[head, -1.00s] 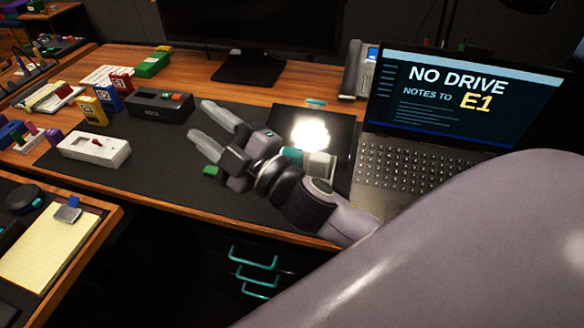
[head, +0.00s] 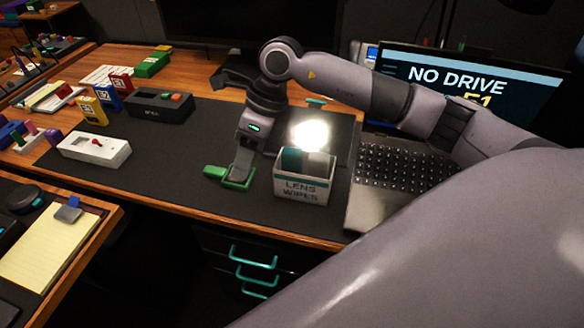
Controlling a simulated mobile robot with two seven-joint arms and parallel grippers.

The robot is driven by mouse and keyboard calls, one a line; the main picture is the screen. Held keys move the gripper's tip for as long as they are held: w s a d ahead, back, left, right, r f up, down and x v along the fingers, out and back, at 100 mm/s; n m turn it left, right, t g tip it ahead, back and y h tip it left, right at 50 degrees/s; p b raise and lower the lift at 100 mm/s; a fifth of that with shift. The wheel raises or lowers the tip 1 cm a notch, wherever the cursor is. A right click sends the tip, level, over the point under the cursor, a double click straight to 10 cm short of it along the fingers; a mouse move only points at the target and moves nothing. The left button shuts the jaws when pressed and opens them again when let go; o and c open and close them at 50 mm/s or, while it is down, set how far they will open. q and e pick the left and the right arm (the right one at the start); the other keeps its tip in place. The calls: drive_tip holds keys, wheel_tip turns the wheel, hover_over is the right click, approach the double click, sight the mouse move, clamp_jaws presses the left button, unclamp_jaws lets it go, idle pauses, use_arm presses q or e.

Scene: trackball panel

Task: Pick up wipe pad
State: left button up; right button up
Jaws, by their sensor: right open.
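A white box labelled LENS WIPES (head: 303,190) stands on the dark desk mat. A teal piece (head: 292,160) and a grey piece stick up from it. A flat green object (head: 214,172) lies on the mat left of the box; I cannot tell for sure which of these is the wipe pad. My right gripper (head: 239,175) points down at the green object, its fingers open and partly hiding it. I cannot tell whether they touch it. My left gripper is out of view.
A laptop (head: 400,165) stands right of the box, and a lit dark panel (head: 338,130) lies behind it. A white switch box (head: 94,148) and a dark button box (head: 159,105) stand to the left. The mat's front left is clear.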

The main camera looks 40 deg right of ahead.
sight(292, 151)
drive_tip(key=d+h, duration=0.1)
drive_tip(key=d, duration=0.2)
drive_tip(key=d+r+h, duration=0.1)
drive_tip(key=d+h, duration=0.1)
drive_tip(key=d, duration=0.2)
drive_tip(key=w+d+r+m+h, duration=0.1)
drive_tip(key=d+h, duration=0.1)
drive_tip(key=d, duration=0.1)
drive_tip(key=shift+d, duration=0.4)
drive_tip(key=shift+d+f, duration=0.15)
drive_tip(key=shift+f, duration=0.1)
wheel_tip(292, 151, down, 6)
drive_tip(key=shift+f+p, duration=0.2)
drive_tip(key=shift+p, duration=0.3)
drive_tip(key=c, duration=0.7)
